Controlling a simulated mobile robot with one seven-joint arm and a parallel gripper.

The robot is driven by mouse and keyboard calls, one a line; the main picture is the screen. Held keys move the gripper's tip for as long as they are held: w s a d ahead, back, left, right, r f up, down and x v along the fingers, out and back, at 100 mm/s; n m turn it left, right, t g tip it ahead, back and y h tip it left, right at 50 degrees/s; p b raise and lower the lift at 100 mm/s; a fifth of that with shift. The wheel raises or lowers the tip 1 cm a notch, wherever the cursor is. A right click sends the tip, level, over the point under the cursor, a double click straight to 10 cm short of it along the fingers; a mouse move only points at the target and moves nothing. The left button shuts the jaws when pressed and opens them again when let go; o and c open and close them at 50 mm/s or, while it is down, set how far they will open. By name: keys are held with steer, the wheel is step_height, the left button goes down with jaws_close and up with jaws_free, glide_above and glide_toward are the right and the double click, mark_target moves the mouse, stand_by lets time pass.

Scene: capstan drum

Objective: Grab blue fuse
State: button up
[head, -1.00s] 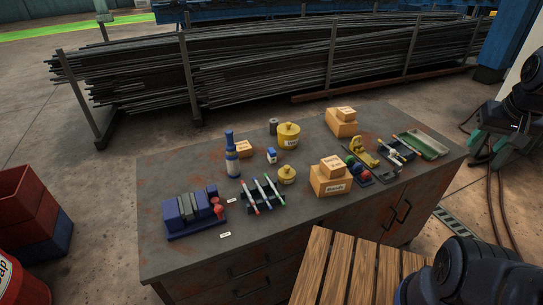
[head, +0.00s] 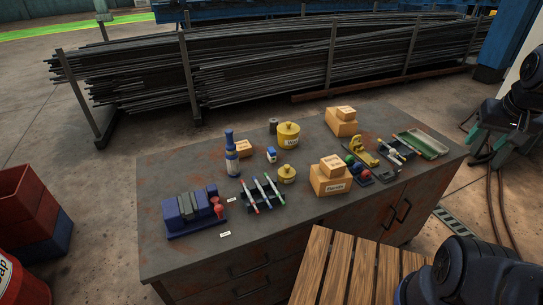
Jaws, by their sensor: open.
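I cannot tell for sure which item is the blue fuse. A dark rack (head: 277,204) at the front middle of the worktable holds slim rods with coloured ends, one with red (head: 250,196) and one with green (head: 274,189). The colour of the middle rod (head: 262,193) is too small to tell. A blue block unit (head: 180,222) with grey upright pieces and a red knob stands at the left. A small blue-and-white item (head: 271,155) stands near the middle.
The worktable (head: 160,170) also holds a blue bottle (head: 231,155), yellow canisters (head: 288,136), cardboard boxes (head: 328,182), a yellow tool (head: 362,152) and a green tray (head: 422,143). A wooden slatted surface (head: 335,270) lies in front. Red and blue crates (head: 30,205) stand at the left.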

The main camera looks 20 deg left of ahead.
steer(key=w+a+r+n+g, duration=0.1)
steer(key=w+a+r+n, duration=0.1)
steer(key=w+a, duration=1)
steer(key=w+a+f+n+g+y, duration=0.1)
steer(key=w+a+f+n, duration=0.1)
steer(key=w+a, duration=0.55)
steer(key=n+g+h, duration=0.1)
steer(key=n+g, duration=0.2)
steer(key=n, duration=0.1)
glide_above(272, 150)
steer(key=f, duration=2.6)
steer(key=shift+w+f, duration=0.2)
steer(key=shift+w, duration=0.05)
steer(key=shift+s+a+f, duration=0.1)
steer(key=shift+f, duration=0.1)
step_height(272, 150, down, 10)
steer(key=shift+f, duration=0.25)
steer(key=c, duration=1.1)
